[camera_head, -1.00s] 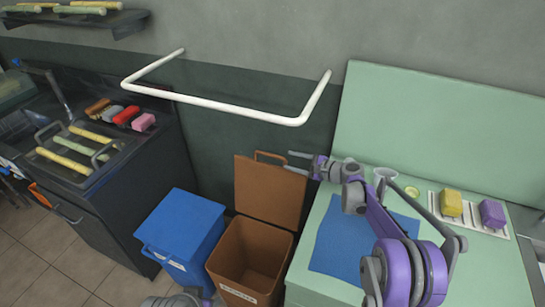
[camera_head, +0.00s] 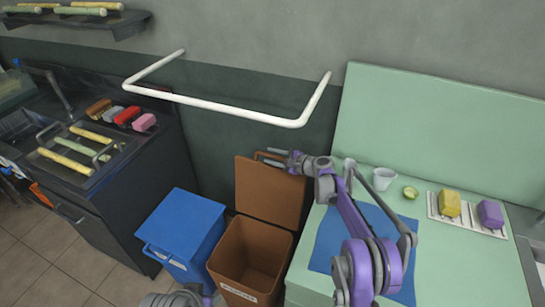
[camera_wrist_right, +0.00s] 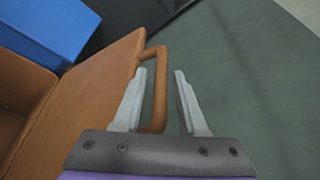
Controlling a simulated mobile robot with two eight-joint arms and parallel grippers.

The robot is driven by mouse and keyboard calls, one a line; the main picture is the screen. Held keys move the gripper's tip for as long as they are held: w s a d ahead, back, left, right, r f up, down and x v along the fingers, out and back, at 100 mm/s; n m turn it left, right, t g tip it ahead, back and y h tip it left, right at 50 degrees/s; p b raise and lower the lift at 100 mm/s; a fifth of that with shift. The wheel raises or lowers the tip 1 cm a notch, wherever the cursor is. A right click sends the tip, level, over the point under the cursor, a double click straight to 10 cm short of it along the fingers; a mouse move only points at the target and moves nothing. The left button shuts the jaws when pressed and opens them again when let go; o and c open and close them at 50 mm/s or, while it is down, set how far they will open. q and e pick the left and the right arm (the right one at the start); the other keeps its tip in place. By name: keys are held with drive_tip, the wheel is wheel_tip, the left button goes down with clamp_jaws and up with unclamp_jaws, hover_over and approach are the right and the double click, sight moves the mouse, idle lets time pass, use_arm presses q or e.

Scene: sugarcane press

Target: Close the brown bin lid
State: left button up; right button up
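The brown bin (camera_head: 236,277) stands on the floor with its lid (camera_head: 270,196) swung up and leaning back near the wall. The lid's handle (camera_head: 268,154) is a loop at its top edge. My right gripper (camera_head: 274,157) is open at that top edge. In the right wrist view, the handle (camera_wrist_right: 160,85) lies between the two open fingers of the right gripper (camera_wrist_right: 161,88), close to the left finger, and the fingers are not closed on it. Only a grey part of my left arm shows at the bottom of the head view; its gripper is not visible.
A closed blue bin (camera_head: 183,228) stands left of the brown bin. A green counter (camera_head: 452,268) with a blue mat, white cup (camera_head: 384,178) and sponges is on the right. A white rail (camera_head: 215,103) juts from the wall above the bins.

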clamp_jaws()
idle(1.2)
